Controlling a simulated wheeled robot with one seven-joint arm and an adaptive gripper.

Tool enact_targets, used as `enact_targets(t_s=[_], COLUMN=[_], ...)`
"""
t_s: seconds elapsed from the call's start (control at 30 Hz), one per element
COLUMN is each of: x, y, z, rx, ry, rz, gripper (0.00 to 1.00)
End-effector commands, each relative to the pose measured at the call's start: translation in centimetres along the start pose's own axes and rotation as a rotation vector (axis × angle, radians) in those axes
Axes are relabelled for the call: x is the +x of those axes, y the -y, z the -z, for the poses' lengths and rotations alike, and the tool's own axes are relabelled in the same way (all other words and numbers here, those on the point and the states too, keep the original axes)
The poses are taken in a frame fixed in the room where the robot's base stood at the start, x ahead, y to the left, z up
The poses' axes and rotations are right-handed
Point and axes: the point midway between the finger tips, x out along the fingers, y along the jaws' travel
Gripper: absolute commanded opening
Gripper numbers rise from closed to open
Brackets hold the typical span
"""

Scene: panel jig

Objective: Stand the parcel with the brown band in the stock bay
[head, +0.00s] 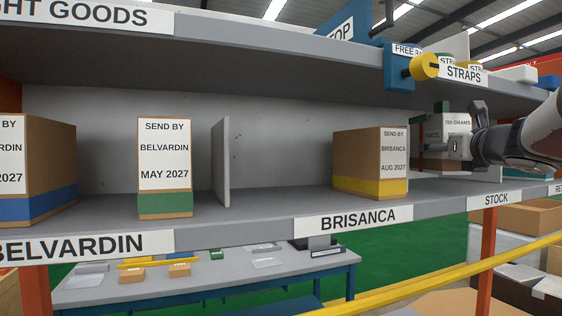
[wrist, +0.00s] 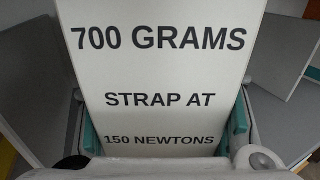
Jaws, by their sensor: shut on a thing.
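My gripper (head: 460,148) is at the right of the head view, shut on a parcel (head: 456,124) with a white label reading 700 GRAMS. In the wrist view the label (wrist: 160,70) fills the middle, also reading STRAP AT 150 NEWTONS, with teal finger pads on both sides. The parcel looks upright, over or in the stock bay; whether its base touches the shelf is hidden. The STOCK sign (head: 496,199) is on the shelf edge below.
A yellow-banded parcel (head: 370,162) stands left of my gripper above the BRISANCA sign (head: 353,220). Green-banded (head: 165,165) and blue-banded (head: 50,165) parcels stand farther left. A grey divider (head: 221,163) rises from the shelf. The upper shelf (head: 250,45) and strap holder (head: 398,66) hang overhead.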

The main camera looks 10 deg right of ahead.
Motion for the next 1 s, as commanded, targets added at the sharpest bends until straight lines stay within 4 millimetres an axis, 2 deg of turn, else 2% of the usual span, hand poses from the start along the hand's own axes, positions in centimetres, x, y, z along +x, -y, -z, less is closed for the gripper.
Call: enact_targets(t_s=[0.23,0.53,0.97,1.0], x=[1.5,1.3,1.4,1.4], y=[-0.1,-0.1,-0.1,-0.1], z=[-0.2,3.0,3.5,3.8], rx=[0.002,0.002,0.000,0.001], ry=[0.005,0.004,0.005,0.001], rz=[-0.003,-0.002,-0.001,0.000], gripper=[0.01,0.01,0.01,0.60])
